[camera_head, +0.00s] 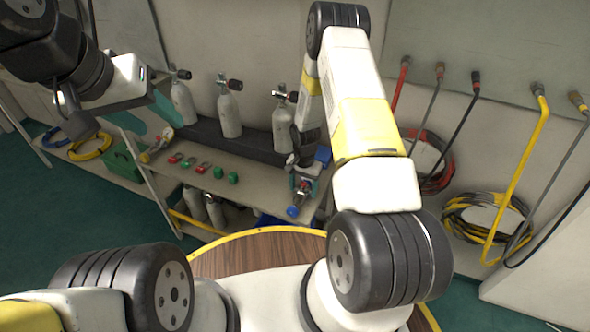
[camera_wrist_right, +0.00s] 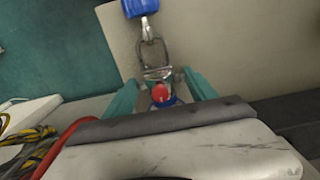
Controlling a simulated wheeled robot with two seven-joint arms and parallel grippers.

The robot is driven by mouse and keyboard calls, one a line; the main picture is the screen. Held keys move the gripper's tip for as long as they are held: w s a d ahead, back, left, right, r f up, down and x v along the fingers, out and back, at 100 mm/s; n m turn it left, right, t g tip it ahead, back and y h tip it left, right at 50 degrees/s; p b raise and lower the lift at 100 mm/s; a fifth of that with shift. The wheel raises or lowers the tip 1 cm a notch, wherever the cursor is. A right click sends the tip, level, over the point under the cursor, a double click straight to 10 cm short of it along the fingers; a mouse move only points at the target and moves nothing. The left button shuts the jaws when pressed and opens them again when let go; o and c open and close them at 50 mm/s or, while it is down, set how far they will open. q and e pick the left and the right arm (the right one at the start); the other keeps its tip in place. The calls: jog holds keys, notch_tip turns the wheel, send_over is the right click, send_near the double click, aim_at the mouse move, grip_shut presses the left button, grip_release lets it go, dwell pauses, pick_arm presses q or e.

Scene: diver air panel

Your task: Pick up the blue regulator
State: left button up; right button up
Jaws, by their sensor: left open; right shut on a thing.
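The blue regulator (camera_head: 293,211) is at the right front of the shelf in the head view, at my right gripper (camera_head: 304,184). In the right wrist view, its blue knob (camera_wrist_right: 141,8) and metal yoke (camera_wrist_right: 152,50) stick out beyond the teal fingers of my right gripper (camera_wrist_right: 160,80). These fingers are shut on the regulator, with a red cap and a blue part between them. I cannot tell whether it still touches the shelf. My left gripper (camera_head: 72,118) is open and empty at the upper left, well away from the regulator.
The shelf (camera_head: 255,182) holds several small red and green parts (camera_head: 218,172) left of the regulator. Grey cylinders (camera_head: 229,113) stand behind along a dark block. Hoses (camera_head: 500,205) hang on the right wall. A round wooden top (camera_head: 255,250) is in front.

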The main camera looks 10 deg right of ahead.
aim_at(303, 183)
grip_shut()
jog(key=shift+r, duration=0.15)
jog(key=shift+r, duration=0.6)
notch_tip(303, 183, up, 2)
jog(key=shift+w, duration=0.1)
jog(key=s+a+r, duration=0.1)
jog(key=s, duration=1.5)
jog(key=shift+r, duration=0.3)
jog(key=shift+a, duration=0.1)
